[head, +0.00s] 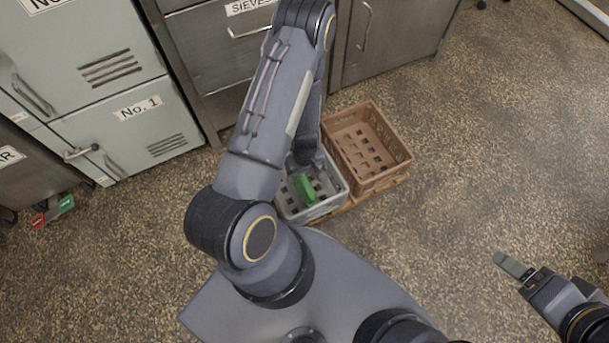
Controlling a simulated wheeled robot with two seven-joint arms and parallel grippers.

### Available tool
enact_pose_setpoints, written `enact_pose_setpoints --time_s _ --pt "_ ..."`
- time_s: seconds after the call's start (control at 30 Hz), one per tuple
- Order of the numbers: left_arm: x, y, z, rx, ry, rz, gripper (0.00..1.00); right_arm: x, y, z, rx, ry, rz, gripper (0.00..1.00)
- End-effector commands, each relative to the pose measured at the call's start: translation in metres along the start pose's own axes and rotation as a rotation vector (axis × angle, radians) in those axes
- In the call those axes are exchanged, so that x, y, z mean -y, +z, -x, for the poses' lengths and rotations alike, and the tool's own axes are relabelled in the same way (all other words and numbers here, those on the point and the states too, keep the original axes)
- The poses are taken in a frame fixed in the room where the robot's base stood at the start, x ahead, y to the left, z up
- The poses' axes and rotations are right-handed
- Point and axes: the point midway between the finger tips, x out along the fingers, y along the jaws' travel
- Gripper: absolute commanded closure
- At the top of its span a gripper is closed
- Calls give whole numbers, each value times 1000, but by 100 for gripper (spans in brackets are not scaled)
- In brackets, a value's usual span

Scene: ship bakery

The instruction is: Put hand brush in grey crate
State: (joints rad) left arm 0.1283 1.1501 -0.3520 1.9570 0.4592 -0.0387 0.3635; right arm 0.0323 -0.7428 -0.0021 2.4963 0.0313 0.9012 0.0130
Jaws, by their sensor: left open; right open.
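The grey crate (328,206) stands on the floor in the middle of the head view, partly covered by my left arm. A green object (306,188), which looks like the hand brush, is inside it, leaning or lying; its far end is hard to make out. My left gripper (299,168) points down over the crate's far left part, just beside the green object. It is open, though its fingers are mostly hidden by my arm. My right gripper (516,268) is open and empty over bare floor at the lower right, far from the crate.
A brown crate (384,158) stands right against the grey crate's right side. Grey metal cabinets (225,55) and pale lockers (128,112) line the back. A red and green item (52,211) lies on the floor at far left. The floor at right is clear.

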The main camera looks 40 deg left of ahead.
Motion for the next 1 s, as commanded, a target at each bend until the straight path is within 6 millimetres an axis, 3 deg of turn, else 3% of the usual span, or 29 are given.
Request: enact_pose_setpoints --time_s 0.03,0.27,0.37,0.53,0.67,0.8,1.0 --pt "0 0 10 -2 1 -1 26 2 -2 5 0 0 0 27" --pt "-7 -2 34 6 24 -5 26 4 -4 8 0 0 0 27" --pt "-22 -3 65 25 80 -27 26 4 -4 8 0 0 0 27" --pt "-49 1 151 67 230 -120 26 3 -4 7 0 0 0 27" --pt "-55 12 219 80 339 -222 26 3 -4 7 0 0 0 27" --pt "-48 29 286 70 441 -350 26 3 -4 7 0 0 0 27" --pt "-16 61 361 7 547 -554 26 3 -4 7 0 0 0 27"
